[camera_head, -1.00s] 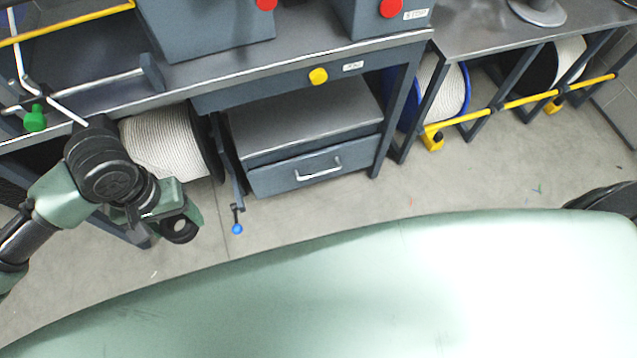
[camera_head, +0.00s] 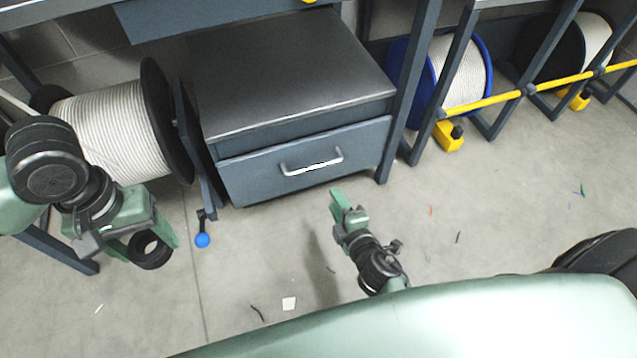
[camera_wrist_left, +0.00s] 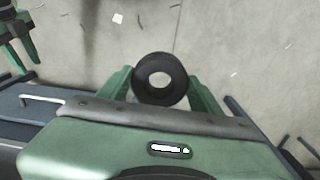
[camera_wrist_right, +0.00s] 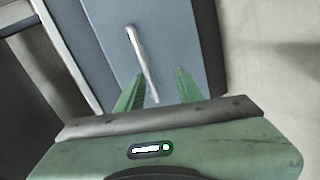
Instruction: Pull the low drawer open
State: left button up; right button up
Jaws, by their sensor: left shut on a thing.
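The low drawer (camera_head: 245,180) is a blue-grey front with a silver bar handle (camera_head: 312,166), below a grey top at the middle of the head view. It looks shut. My right gripper (camera_head: 338,198) is in front of and below the handle, apart from it. In the right wrist view the fingers of the right gripper (camera_wrist_right: 158,80) are spread and empty, with the handle (camera_wrist_right: 140,60) beyond them. My left gripper (camera_wrist_left: 160,78) is shut on a black ring (camera_wrist_left: 160,92), left of the drawer; the ring (camera_head: 150,252) also shows in the head view.
A reel of white rope (camera_head: 110,130) stands left of the drawer unit. A blue-ended knob lever (camera_head: 202,240) hangs near its left leg. A blue-rimmed reel (camera_head: 462,75) and yellow bar (camera_head: 485,101) are at right. The floor before the drawer is mostly clear, with small scraps.

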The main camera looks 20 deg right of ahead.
aim_at(319, 165)
jog(key=shift+n+t, duration=0.7)
jog(key=shift+n, duration=0.1)
jog(key=b+x, duration=0.1)
jog(key=x, duration=0.3)
jog(key=r+b+x, duration=0.1)
jog(key=b+x, duration=0.1)
jog(key=x, duration=0.2)
jog(key=b+x, duration=0.2)
jog(key=x, duration=0.3)
jog(key=shift+w+a+r, duration=0.1)
jog(key=shift+w+r, duration=0.15)
jog(key=shift+r, duration=0.05)
grip_shut()
